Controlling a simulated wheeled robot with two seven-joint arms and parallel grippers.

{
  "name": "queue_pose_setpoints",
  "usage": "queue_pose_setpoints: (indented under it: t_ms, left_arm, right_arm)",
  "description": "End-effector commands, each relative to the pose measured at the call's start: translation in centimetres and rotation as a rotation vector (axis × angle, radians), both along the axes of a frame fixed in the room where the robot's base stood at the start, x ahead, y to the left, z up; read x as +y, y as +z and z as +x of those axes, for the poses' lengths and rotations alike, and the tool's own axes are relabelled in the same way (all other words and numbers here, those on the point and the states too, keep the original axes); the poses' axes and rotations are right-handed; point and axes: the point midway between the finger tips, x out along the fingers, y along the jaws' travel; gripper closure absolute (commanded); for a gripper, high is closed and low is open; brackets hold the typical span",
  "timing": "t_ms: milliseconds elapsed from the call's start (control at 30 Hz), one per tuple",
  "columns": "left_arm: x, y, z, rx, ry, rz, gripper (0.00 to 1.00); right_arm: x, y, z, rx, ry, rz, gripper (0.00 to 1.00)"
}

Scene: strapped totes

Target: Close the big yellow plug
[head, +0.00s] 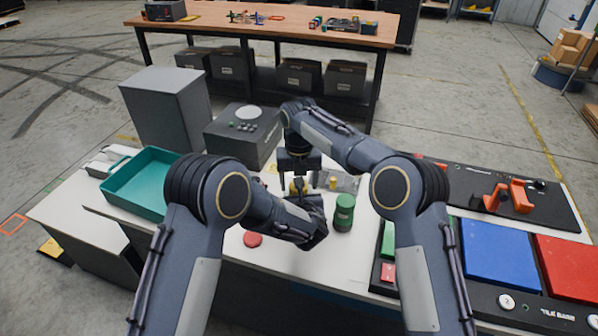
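A yellow piece (294,188), which looks like the larger yellow plug, shows low between the fingers of my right gripper, mostly hidden by the grippers. A smaller yellow piece (333,183) stands on a grey, partly clear plate (347,184) just to the right. My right gripper (299,178) points down over the larger yellow piece with its fingers apart; I cannot tell whether they touch it. My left gripper (313,205) reaches in low from the left, close beneath the right one. Its fingertips are hard to make out.
A green cylinder (344,212) stands just right of my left gripper. A red disc (253,239) lies in front. A teal tray (150,181), a grey box (167,108) and a dark button box (243,132) are left. Blue (497,257) and red (572,268) panels are right.

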Motion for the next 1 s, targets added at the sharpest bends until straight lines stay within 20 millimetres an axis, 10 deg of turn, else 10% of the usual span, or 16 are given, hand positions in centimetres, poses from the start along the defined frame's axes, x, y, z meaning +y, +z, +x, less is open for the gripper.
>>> queue_pose_setpoints:
  t_ms: [333,700,1000]
  left_arm:
    - [-0.02,0.11,0.04,-0.002,0.000,-0.001,1.00]
    - [0.03,0.10,0.05,-0.002,0.001,0.000,1.00]
    - [0.08,0.08,0.06,-0.002,0.002,0.000,1.00]
  right_arm:
    - [-0.03,-0.39,0.01,0.000,-0.001,0.000,0.35]
    - [-0.05,-0.36,0.02,0.000,-0.001,0.000,0.80]
    - [-0.10,-0.37,0.02,0.000,-0.269,0.001,0.80]
